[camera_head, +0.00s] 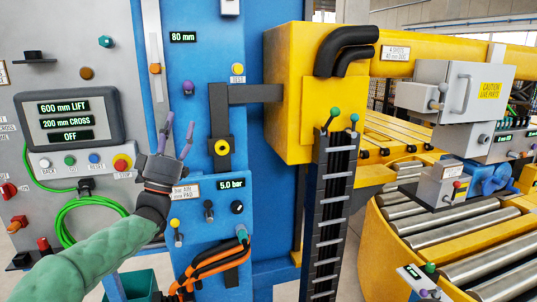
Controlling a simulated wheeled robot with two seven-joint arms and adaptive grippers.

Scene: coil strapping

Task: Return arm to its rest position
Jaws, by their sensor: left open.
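My left arm (85,266), in a green quilted sleeve, comes in from the lower left. My left gripper (177,130) is open and empty, its fingers pointing up in front of the blue machine panel (205,65). It partly covers a small white label on that panel. I cannot tell whether the fingers touch the panel. My right gripper is not in view.
Left of the gripper is a grey control box (70,118) with a screen, buttons and a coiled green cable (75,222). Orange hoses (215,262) hang below. A yellow machine (290,95), a black cable chain (333,215) and a roller conveyor (455,235) stand to the right.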

